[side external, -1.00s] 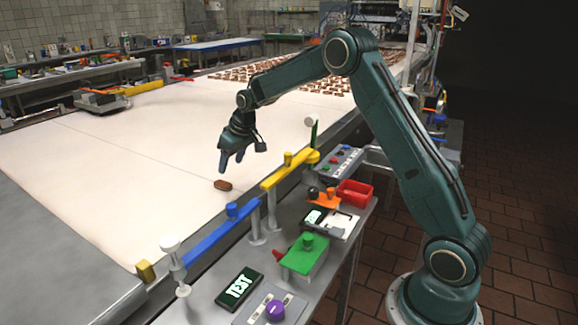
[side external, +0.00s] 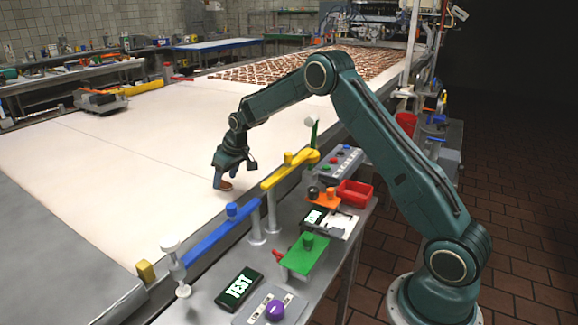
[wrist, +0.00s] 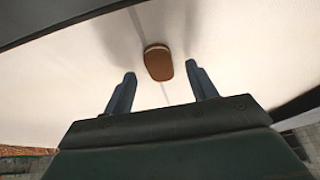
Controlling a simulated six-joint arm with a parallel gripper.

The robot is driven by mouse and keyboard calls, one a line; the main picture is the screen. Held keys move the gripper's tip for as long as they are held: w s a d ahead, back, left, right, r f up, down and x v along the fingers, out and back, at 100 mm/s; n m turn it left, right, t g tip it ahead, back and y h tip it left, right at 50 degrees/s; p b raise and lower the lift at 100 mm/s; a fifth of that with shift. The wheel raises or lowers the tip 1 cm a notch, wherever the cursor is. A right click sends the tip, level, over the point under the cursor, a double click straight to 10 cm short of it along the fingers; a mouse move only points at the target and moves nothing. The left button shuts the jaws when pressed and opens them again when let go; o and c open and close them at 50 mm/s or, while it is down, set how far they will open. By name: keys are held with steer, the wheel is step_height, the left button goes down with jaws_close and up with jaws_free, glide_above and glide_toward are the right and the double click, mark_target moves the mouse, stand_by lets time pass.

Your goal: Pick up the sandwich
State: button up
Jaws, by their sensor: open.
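The sandwich (wrist: 158,62) is a small brown oblong lying on the white conveyor belt (side external: 120,160). In the side view the sandwich (side external: 226,186) is partly hidden by my fingers. My gripper (side external: 224,179) points down at it, low over the belt. In the wrist view my gripper (wrist: 162,82) is open, with one finger on each side, and the sandwich shows between and slightly beyond the fingertips. I see gaps between the sandwich and both fingers there.
Blue (side external: 218,230) and yellow (side external: 290,170) rails on posts stand along the belt's near edge. A bench with a red tray (side external: 354,193) and a green block (side external: 305,254) lies on the near side. Many brown pieces (side external: 300,66) cover the belt's far end. The belt around the sandwich is clear.

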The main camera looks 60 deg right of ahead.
steer(key=shift+w+f, duration=0.25)
steer(key=shift+f, duration=0.4)
steer(key=c, duration=1)
